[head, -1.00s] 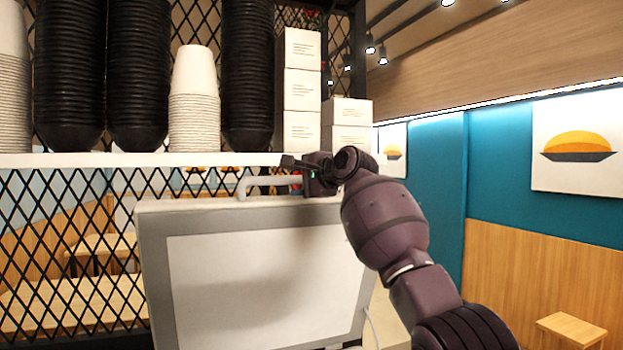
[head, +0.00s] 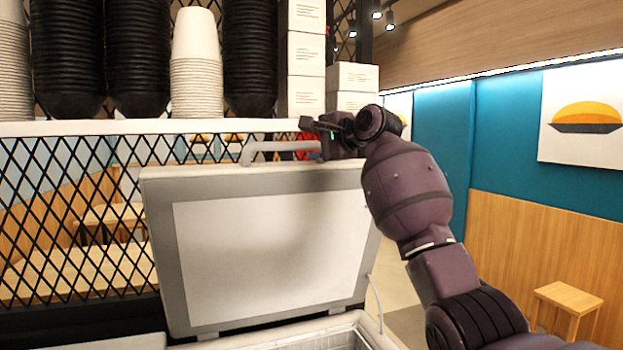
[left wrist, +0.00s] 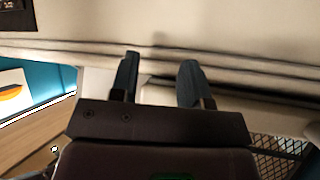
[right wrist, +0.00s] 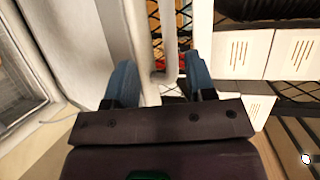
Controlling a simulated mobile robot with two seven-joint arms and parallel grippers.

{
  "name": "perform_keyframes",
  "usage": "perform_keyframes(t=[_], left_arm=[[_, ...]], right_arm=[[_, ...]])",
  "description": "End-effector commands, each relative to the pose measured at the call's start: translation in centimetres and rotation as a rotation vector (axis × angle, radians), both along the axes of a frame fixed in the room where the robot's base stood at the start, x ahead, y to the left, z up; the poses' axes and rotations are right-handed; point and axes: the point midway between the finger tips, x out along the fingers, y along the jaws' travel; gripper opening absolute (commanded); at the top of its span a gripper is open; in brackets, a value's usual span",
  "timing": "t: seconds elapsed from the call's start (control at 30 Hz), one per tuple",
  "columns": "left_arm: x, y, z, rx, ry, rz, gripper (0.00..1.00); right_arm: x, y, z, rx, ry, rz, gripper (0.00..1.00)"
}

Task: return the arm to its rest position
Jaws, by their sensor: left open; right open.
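My right arm reaches up from the lower right in the head view. Its right gripper (head: 318,125) is beside the right end of the lid's handle (head: 262,148), at the top edge of the raised lid. In the right wrist view the right gripper's fingers (right wrist: 160,82) are apart, with the pale handle bar (right wrist: 169,40) showing between and beyond them. I cannot tell whether they touch it. My left gripper (left wrist: 160,75) shows only in the left wrist view, open and empty, in front of a pale ridged surface (left wrist: 230,30).
The freezer lid (head: 160,255) stands open over a white basket-lined chest (head: 330,335). Above it a white shelf (head: 120,128) holds black bowl stacks (head: 65,60), white cups (head: 195,85) and boxes (head: 306,55). A black mesh (head: 80,190) stands behind. A wooden stool (head: 568,297) is at right.

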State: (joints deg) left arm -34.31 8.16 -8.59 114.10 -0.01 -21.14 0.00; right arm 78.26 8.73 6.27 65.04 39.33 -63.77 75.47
Motion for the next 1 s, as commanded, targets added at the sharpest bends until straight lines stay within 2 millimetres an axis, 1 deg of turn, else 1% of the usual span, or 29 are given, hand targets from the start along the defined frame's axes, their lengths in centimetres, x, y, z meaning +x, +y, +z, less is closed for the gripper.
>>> perform_keyframes(t=[0.1, 0.17, 0.27, 0.4, 0.47, 0.53, 0.63, 0.77, 0.87, 0.97, 1.0], left_arm=[[-0.2, 0.0, -0.1, 0.0, 0.005, 0.002, 0.43], [-0.4, 0.0, -0.2, 0.0, 0.007, 0.002, 0.43], [-0.5, 0.1, -0.3, 0.0, 0.009, 0.002, 0.43], [-0.4, 0.1, -0.3, 0.0, 0.009, 0.002, 0.43], [-0.4, 0.1, -0.2, 0.0, 0.009, 0.002, 0.43], [-0.4, 0.1, -0.2, 0.0, 0.008, 0.002, 0.43], [-0.3, 0.1, -0.2, 0.0, 0.007, 0.002, 0.43], [-0.2, 0.0, -0.2, 0.0, 0.005, 0.002, 0.43], [0.0, 0.0, -0.1, -0.001, 0.002, 0.001, 0.43], [0.1, 0.0, 0.0, 0.0, 0.0, 0.0, 0.43], [0.1, 0.0, 0.0, 0.0, -0.001, 0.0, 0.43]], right_arm=[[0.3, -0.2, 0.7, -0.073, -0.113, 0.0, 0.5], [0.3, -0.5, 1.6, -0.126, -0.203, -0.014, 0.5], [-0.1, -0.8, 3.6, -0.216, -0.362, -0.043, 0.5], [-1.2, -1.0, 6.4, -0.335, -0.566, -0.093, 0.5], [-1.6, -1.3, 7.0, -0.386, -0.64, -0.117, 0.5], [-1.9, -1.8, 6.8, -0.452, -0.717, -0.149, 0.5], [-2.1, -2.8, 5.5, -0.551, -0.815, -0.198, 0.5], [-2.3, -4.2, 2.8, -0.672, -0.901, -0.255, 0.5], [-2.5, -5.5, -0.3, -0.77, -0.951, -0.292, 0.5], [-2.8, -7.0, -4.1, -0.875, -0.99, -0.329, 0.5], [-3.1, -7.6, -5.8, -0.917, -1.002, -0.34, 0.5]])
